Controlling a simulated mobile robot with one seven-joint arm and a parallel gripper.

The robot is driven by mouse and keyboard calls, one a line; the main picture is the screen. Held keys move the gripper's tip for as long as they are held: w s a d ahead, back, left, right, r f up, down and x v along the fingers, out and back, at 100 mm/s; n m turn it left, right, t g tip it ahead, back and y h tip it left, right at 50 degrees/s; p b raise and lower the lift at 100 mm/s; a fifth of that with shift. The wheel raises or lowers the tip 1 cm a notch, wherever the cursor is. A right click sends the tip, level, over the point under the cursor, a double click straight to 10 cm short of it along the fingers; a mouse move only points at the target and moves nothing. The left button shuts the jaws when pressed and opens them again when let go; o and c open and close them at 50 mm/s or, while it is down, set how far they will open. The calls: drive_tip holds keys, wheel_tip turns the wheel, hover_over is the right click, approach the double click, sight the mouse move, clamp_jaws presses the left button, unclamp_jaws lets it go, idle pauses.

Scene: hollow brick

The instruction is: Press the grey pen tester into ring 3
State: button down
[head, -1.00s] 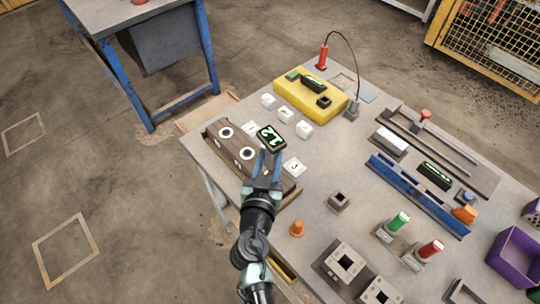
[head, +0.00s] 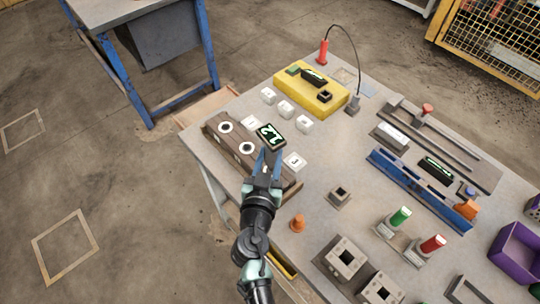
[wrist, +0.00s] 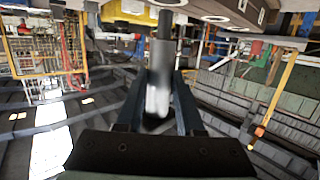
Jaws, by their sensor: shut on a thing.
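The brown block (head: 235,138) lies along the left edge of the table, with two white rings with dark centres in view. My arm covers its near part, and I cannot make out a third ring in the head view. My gripper (head: 265,157) is over the near part of the block. In the wrist view it is shut on the grey pen tester (wrist: 158,80), whose dark end (wrist: 165,24) points up the picture toward pale rings at the top edge. The pen appears apart from them; whether it touches one is unclear.
A black display (head: 270,135) with lit digits stands beside the block. White labelled pieces (head: 294,161) are near it. The middle is partly clear.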

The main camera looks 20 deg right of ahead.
sight(269, 147)
drive_tip(key=shift+s+f+b, duration=0.1)
drive_tip(key=shift+f+b, duration=0.6)
drive_tip(key=shift+b, duration=0.1)
idle(1.0)
drive_tip(key=shift+r, duration=0.1)
drive_tip(key=shift+r+p, duration=2.55)
drive_tip(key=shift+r, duration=1)
